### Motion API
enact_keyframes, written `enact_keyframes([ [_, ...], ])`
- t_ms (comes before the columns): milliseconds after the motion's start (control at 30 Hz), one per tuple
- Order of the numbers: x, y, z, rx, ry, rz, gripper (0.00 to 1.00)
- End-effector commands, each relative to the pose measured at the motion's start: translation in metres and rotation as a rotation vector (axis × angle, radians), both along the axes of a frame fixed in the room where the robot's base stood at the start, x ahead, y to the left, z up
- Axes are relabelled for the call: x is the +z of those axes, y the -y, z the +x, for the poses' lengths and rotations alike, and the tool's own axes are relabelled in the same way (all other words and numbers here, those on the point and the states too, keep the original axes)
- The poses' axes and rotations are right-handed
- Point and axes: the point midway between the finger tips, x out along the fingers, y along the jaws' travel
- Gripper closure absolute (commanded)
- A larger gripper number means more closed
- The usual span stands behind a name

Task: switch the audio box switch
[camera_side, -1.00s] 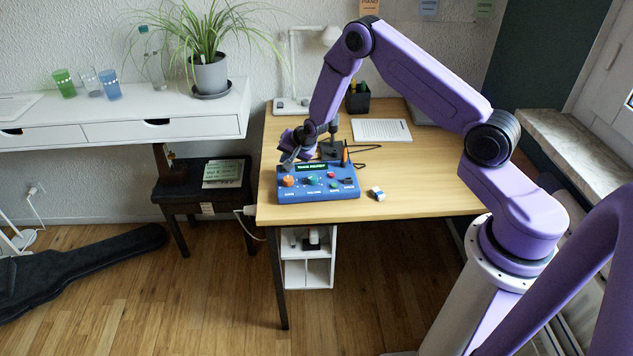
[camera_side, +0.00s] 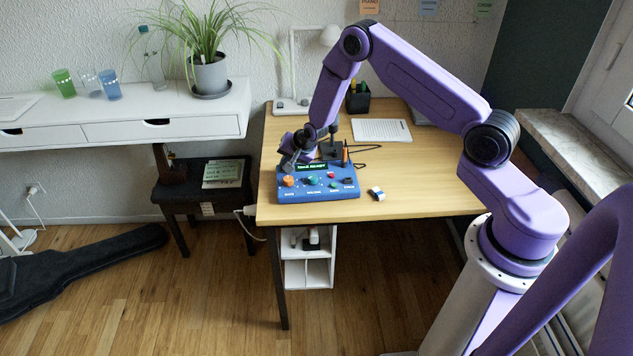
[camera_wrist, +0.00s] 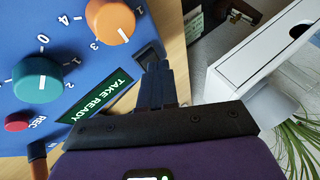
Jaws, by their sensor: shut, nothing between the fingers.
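The blue audio box (camera_side: 318,195) sits on the desk's front left. It has an orange knob (camera_wrist: 110,20), a teal knob (camera_wrist: 37,78), a red REC button (camera_wrist: 17,122) and a green-lit display (camera_wrist: 103,96) reading "TAKE READY". A small dark switch-like part (camera_wrist: 147,54) lies near the box's edge in the wrist view, partly covered by the fingertips. My gripper (camera_wrist: 158,70) is shut and empty, with its tips at this part; I cannot tell whether they touch. In the side view my gripper (camera_side: 287,168) is at the box's back left corner, behind the orange knob.
A black stand (camera_side: 330,150) and an orange-and-black upright object (camera_side: 345,153) stand behind the box. A small blue-and-white block (camera_side: 377,194) lies to its right. Paper (camera_side: 381,130) and a pen cup (camera_side: 358,98) are farther back. The desk's right front is clear.

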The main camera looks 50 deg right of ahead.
Motion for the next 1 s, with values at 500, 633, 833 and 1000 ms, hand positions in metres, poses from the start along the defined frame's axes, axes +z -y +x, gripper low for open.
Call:
enact_keyframes([
  [500, 0.013, 0.002, 0.002, 0.0, 0.001, 0.0, 1.0],
  [633, 0.018, 0.002, 0.003, 0.0, 0.001, 0.0, 1.0],
  [833, 0.019, 0.003, 0.003, 0.0, -0.001, 0.0, 1.0],
  [1000, 0.021, 0.003, 0.003, 0.0, 0.0, 0.0, 1.0],
])
